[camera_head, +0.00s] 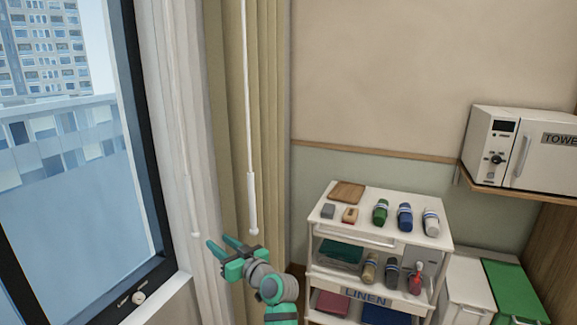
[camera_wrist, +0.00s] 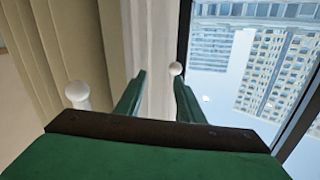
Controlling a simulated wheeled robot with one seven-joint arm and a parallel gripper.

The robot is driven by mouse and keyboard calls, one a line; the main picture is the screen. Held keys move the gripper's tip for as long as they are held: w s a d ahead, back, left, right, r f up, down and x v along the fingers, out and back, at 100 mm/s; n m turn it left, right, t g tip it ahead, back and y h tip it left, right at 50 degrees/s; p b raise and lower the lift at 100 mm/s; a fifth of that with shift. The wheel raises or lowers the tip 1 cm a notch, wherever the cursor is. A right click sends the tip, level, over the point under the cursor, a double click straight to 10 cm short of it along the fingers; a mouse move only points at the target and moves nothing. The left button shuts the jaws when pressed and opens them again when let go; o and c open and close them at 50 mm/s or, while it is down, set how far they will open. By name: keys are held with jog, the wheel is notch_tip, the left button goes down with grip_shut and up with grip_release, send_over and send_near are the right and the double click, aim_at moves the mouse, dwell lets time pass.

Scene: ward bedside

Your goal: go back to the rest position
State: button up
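My gripper (camera_head: 225,244) is raised in front of the curtain, at the lower middle of the head view. Its two green fingers stand apart with nothing between them. In the wrist view the open fingers (camera_wrist: 160,95) point toward the window and curtain edge. A white wand with a thick handle (camera_head: 252,205) hangs just above and beside the gripper; its knob also shows in the wrist view (camera_wrist: 77,93). A thinner white cord with a small knob (camera_head: 196,234) hangs to the left of the fingers. I cannot tell whether either touches the gripper.
A linen cart (camera_head: 378,240) with bottles and small items stands to the right. A white towel cabinet (camera_head: 522,150) sits on a shelf at far right. White and green-lidded bins (camera_head: 513,290) stand below. The window (camera_head: 75,190) is at left, beside a beige curtain (camera_head: 270,130).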

jog(key=s+d+f+m+t+h, duration=0.1)
jog(key=s+d+f+m+h, duration=0.1)
jog(key=s+f, duration=0.35)
jog(key=s+d+f+m+t+h, duration=0.1)
jog(key=s+d+f, duration=0.15)
jog(key=f, duration=0.55)
jog(key=s+d+f+m+h, duration=0.2)
jog(key=s+d+f, duration=0.1)
jog(key=f, duration=0.4)
jog(key=s+d+f+m+t+h, duration=0.1)
jog(key=s+d+f+h, duration=0.15)
jog(key=s+f, duration=0.45)
jog(key=s+d+f+m+h, duration=0.15)
jog(key=s+d+f, duration=0.25)
jog(key=s, duration=0.5)
jog(key=s+d+m+h, duration=0.1)
jog(key=s+d+h, duration=0.3)
jog(key=s, duration=1.4)
jog(key=s+d+r, duration=0.1)
jog(key=s+r, duration=0.3)
jog(key=s, duration=0.4)
jog(key=s+d+r, duration=0.2)
jog(key=s+r, duration=0.2)
jog(key=s, duration=0.3)
jog(key=shift+s+r+n, duration=0.25)
jog(key=shift+s+n, duration=0.1)
